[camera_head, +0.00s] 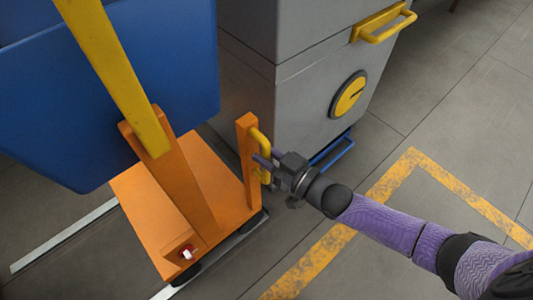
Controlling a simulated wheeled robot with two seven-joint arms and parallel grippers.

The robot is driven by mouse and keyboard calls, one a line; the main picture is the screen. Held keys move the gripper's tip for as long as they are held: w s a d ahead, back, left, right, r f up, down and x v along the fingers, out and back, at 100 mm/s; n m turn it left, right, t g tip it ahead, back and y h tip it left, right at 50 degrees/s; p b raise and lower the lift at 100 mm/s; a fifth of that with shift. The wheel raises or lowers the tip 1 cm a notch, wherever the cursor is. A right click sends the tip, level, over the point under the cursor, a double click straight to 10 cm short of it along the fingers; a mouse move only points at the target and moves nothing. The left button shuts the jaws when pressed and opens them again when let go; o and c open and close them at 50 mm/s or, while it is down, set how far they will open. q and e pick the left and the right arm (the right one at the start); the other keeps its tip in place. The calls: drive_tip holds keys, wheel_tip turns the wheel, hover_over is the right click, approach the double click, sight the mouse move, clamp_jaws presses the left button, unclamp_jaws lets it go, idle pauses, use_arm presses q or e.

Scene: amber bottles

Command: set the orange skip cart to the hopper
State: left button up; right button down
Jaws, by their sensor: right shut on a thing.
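The orange skip cart (165,225) stands at left centre, with a blue skip (120,85) above its deck and a yellow bar (115,75) rising along it. My right gripper (262,168) is shut on the cart's yellow handle (263,150), which is fixed to an orange post (246,160). The grey cabinet (300,75) just behind may be the hopper; I cannot tell. It has a yellow handle and a round yellow dial (348,95). My left gripper is not in view.
A pale rail strip (65,236) runs on the floor under the cart. A low blue bar (333,152) juts from the cabinet's base, close beyond my right gripper. Worn yellow floor lines (390,180) form a corner at right. The grey floor there is clear.

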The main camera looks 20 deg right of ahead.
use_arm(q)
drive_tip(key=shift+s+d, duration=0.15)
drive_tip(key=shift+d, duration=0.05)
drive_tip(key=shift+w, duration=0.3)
